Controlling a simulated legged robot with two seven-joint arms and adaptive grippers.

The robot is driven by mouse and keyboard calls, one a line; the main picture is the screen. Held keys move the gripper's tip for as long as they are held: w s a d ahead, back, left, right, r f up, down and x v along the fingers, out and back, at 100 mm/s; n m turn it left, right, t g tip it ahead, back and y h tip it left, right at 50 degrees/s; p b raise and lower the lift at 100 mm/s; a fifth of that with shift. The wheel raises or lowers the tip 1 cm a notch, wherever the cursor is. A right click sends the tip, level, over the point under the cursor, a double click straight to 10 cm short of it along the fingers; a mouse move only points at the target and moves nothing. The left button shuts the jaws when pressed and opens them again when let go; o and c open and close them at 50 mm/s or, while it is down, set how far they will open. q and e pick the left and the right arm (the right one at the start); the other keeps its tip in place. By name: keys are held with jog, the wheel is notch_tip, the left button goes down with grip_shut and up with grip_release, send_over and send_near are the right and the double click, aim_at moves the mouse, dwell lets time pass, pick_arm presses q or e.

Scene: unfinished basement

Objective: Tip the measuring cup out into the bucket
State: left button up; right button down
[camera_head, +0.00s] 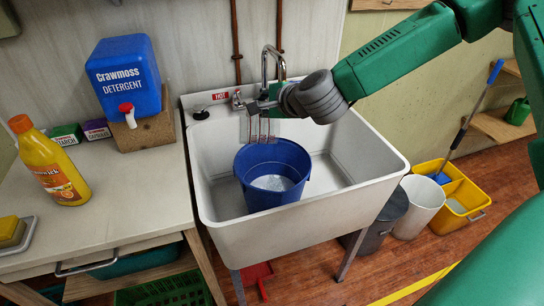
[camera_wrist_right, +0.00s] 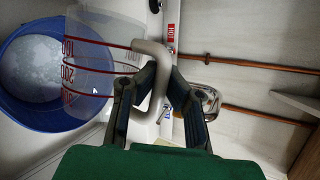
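The clear measuring cup (camera_wrist_right: 92,68) has red rings and numbers and a grey handle (camera_wrist_right: 156,75). My right gripper (camera_wrist_right: 152,82) is shut on that handle. In the head view the right gripper (camera_head: 268,103) is above the far side of the blue bucket (camera_head: 268,200). The cup shows there only as faint red lines (camera_head: 262,130) over the bucket's far rim; it looks tilted, by how much I cannot tell. The bucket stands upright in the sink with pale, bright contents at its bottom. It also shows beyond the cup in the right wrist view (camera_wrist_right: 28,105). My left gripper is out of view.
The white sink (camera_head: 340,215) surrounds the bucket, with a tap (camera_head: 268,60) close behind my right gripper. The left counter (camera_head: 110,215) holds a blue detergent container (camera_head: 125,75) and a yellow bottle (camera_head: 50,165). A yellow mop bucket (camera_head: 455,195) stands right of the sink.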

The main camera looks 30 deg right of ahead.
aim_at(242, 115)
jog(key=a+p, duration=0.1)
jog(key=w+a+f+n+g+h+p, duration=0.1)
jog(key=p, duration=0.1)
jog(key=a+n+p, duration=0.1)
jog(key=p, duration=0.1)
jog(key=shift+w+f+g+h, duration=0.15)
jog(key=shift+w+g+h, duration=0.15)
jog(key=shift+h, duration=0.1)
jog(key=shift+a+f+h+p, duration=0.2)
jog(key=shift+a+h+p, duration=0.05)
jog(key=shift+h+p, duration=0.05)
jog(key=shift+w+a+f, duration=0.1)
jog(key=shift+a+f, duration=0.1)
jog(key=shift+a, duration=0.1)
jog(key=w+a+f+n+g+h+p, duration=0.2)
jog(key=a+f+n+g+h+p, duration=0.1)
jog(key=h, duration=0.5)
jog(key=a+f+n+p, duration=0.1)
jog(key=f+n, duration=0.1)
jog(key=n, duration=0.1)
jog(key=shift+h, duration=0.4)
jog(key=shift+a+r, duration=0.1)
jog(key=shift+r+p, duration=0.1)
jog(key=shift+p, duration=0.2)
